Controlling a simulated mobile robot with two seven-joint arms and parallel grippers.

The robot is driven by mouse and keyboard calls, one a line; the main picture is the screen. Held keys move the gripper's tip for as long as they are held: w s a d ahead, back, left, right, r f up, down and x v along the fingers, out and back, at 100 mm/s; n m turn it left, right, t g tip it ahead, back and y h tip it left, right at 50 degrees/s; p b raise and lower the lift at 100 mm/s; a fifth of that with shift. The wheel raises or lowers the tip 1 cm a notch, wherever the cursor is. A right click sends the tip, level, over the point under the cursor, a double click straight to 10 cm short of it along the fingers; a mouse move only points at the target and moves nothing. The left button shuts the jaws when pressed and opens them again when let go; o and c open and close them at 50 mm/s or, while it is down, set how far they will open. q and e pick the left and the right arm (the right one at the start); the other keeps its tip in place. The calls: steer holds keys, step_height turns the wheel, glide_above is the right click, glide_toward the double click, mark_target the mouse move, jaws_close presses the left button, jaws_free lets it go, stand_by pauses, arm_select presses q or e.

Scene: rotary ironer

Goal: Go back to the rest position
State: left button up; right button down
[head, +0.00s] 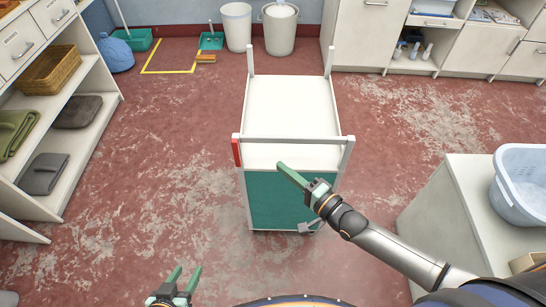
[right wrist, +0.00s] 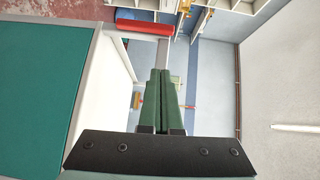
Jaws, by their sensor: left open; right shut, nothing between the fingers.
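My left gripper (head: 182,282) is low at the bottom of the head view, its two green fingers apart and empty. My right gripper (head: 290,174) reaches in from the lower right, its green fingers together with nothing between them. In the head view it overlaps the near edge of a white-topped cart (head: 290,105) with a green front panel (head: 272,200). In the right wrist view the shut fingers (right wrist: 167,100) point past the cart's white side. I cannot tell whether the right gripper touches the cart.
A white cabinet (head: 425,215) with a pale blue basket (head: 522,185) stands at the right. Shelves (head: 75,140) with a wicker basket and folded cloths line the left. Open red floor lies between shelves and cart.

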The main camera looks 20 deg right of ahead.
arm_select(q)
steer(key=shift+a, duration=0.1)
arm_select(e)
steer(key=shift+s+d, duration=0.3)
steer(key=shift+s, duration=0.3)
arm_select(q)
steer(key=shift+s, duration=0.1)
step_height(320, 180, up, 8)
steer(key=s+a+p, duration=0.1)
steer(key=a+p, duration=0.1)
steer(key=p, duration=0.8)
steer(key=shift+s+a+y, duration=0.15)
steer(key=shift+a+y, duration=0.05)
steer(key=shift+y, duration=0.1)
arm_select(e)
steer(key=s+d+f+n+g+h, duration=0.1)
steer(key=s+n+g+h, duration=0.5)
steer(key=s+n, duration=0.7)
steer(key=s, duration=0.4)
steer(key=shift+d+f+n, duration=0.25)
steer(key=shift+d+n, duration=0.1)
steer(key=shift+n, duration=0.05)
arm_select(q)
steer(key=shift+f, duration=0.1)
